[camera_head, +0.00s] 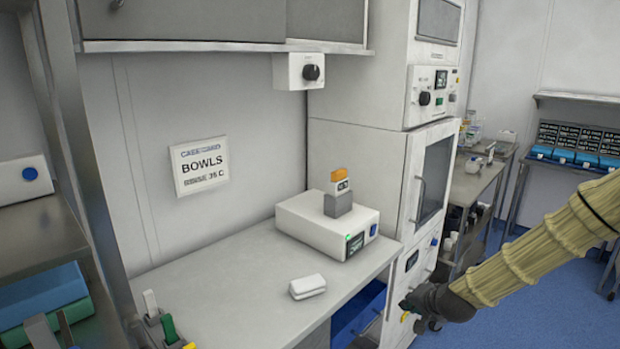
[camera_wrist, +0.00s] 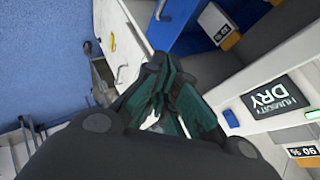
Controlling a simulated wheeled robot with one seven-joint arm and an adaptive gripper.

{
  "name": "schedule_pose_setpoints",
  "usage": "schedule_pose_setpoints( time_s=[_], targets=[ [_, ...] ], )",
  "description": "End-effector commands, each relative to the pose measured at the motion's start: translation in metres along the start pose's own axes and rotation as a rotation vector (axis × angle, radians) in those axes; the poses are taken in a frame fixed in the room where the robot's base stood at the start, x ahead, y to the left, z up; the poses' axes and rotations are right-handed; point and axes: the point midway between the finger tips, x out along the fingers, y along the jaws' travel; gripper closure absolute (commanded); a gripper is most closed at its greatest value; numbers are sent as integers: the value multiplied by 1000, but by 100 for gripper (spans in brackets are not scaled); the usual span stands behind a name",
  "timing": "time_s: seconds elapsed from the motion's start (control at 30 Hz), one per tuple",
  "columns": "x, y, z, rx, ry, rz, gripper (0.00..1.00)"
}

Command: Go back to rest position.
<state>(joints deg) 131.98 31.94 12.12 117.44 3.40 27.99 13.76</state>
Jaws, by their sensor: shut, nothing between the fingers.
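My gripper (camera_head: 418,305) is at the lower right of the head view, at the end of my tan-sleeved arm. It is in front of the tall white cabinet (camera_head: 361,180), to the right of the counter (camera_head: 225,285). In the wrist view my gripper (camera_wrist: 165,122) shows dark fingers with green pads drawn together, with nothing held. I cannot tell from these views whether it touches the cabinet front.
A white device (camera_head: 318,226) with a grey block and an orange-topped box stands on the counter. A small white block (camera_head: 307,287) lies nearer. A blue open drawer (camera_head: 358,312) is below the counter. Blue floor (camera_head: 490,318) is clear at the lower right.

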Motion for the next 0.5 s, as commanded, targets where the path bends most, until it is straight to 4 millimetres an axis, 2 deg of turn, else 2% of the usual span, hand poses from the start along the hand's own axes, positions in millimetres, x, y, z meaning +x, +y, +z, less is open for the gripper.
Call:
schedule_pose_setpoints(
  time_s=[0.03, 0.27, 0.5],
  targets=[
    [5, 20, 27, -35, -32, 35, 100],
    [7, 102, 130, -186, -160, 166, 100],
    [-20, 192, 233, -349, -316, 291, 100]
  ],
)
